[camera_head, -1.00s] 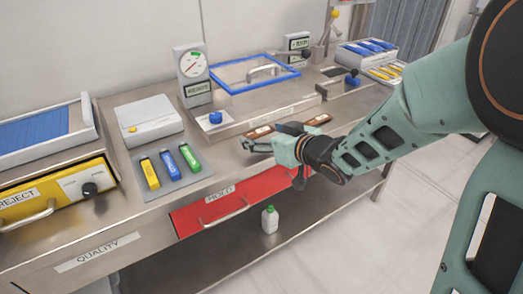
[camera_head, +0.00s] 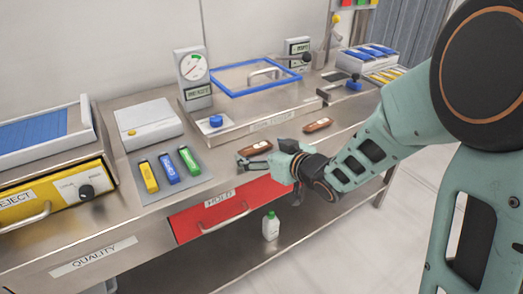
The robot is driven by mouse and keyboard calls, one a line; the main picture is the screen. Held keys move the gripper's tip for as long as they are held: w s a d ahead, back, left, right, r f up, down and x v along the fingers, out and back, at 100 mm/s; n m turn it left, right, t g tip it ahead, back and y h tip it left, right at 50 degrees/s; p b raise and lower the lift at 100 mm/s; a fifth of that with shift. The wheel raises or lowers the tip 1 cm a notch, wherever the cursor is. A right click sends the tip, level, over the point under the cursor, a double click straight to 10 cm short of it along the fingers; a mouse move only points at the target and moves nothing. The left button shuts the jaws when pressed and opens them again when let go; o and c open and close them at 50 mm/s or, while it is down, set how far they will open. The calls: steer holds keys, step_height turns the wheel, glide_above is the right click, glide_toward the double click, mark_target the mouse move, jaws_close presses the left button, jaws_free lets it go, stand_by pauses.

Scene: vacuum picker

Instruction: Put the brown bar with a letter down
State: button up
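A brown bar (camera_head: 254,149) with a pale mark lies along the fingers of my gripper (camera_head: 257,161), near the bench's front edge above the red drawer. The mark is too small to read. A dark finger shows on the near side of the bar; the far finger is hard to make out. I cannot tell whether the fingers grip the bar or whether it touches the bench. A second brown bar (camera_head: 318,125), also with a pale mark, lies on the bench farther right, apart from my gripper.
The red HOLD drawer (camera_head: 190,228) is below the bench edge, with a green-capped bottle (camera_head: 270,228) under it. A grey mat (camera_head: 196,180) holds yellow, blue and green bars at left. A blue-rimmed lid (camera_head: 231,86) and a dial gauge (camera_head: 194,66) stand behind.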

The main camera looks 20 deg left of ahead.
steer(key=shift+r, duration=0.1)
steer(key=shift+r, duration=0.2)
steer(key=p+v, duration=0.1)
steer(key=v, duration=1.1)
steer(key=shift+w, duration=0.1)
